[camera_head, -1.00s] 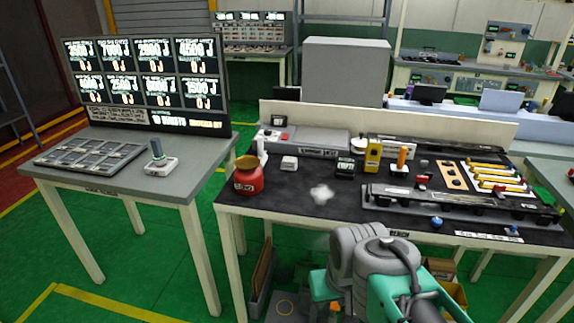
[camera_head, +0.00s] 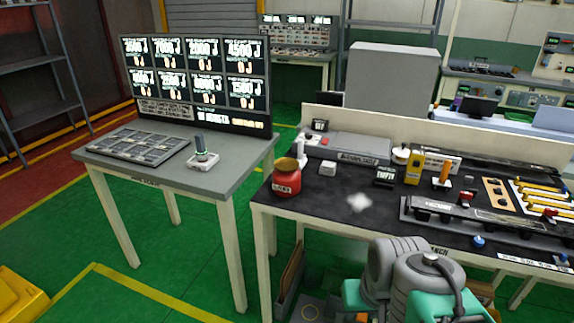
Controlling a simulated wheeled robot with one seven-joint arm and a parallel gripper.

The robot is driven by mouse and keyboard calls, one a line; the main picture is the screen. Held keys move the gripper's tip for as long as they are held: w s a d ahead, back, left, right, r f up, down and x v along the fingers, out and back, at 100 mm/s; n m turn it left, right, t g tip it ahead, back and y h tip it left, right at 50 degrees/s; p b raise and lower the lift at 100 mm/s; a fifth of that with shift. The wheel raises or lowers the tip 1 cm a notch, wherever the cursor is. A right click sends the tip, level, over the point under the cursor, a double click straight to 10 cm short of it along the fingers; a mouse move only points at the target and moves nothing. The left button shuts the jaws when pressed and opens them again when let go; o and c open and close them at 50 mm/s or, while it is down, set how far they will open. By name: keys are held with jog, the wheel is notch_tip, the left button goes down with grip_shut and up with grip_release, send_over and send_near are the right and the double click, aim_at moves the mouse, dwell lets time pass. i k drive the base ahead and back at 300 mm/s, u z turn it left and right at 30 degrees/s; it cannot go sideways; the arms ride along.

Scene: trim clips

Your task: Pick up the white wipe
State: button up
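The white wipe (camera_head: 359,202) appears to be the small crumpled white patch lying on the black top of the workbench (camera_head: 325,213). It lies right of the red pot and nothing covers it. My arm shows at the bottom right, in front of the bench and nearer to me than the wipe. The fingers of my gripper cannot be made out, so its opening and contents do not show.
A red pot (camera_head: 286,182) stands at the bench's front left corner. A small white block (camera_head: 328,168) sits behind the wipe. A long dark rail (camera_head: 480,222) lies to the right. A grey table (camera_head: 232,178) with a display board (camera_head: 196,80) stands at left.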

aim_at(328, 167)
jog(key=u, duration=0.4)
jog(key=k, duration=0.45)
jog(key=z, duration=0.3)
jog(key=i, duration=1.45)
jog(key=u, duration=1)
jog(key=i, duration=0.55)
jog(key=z, duration=0.05)
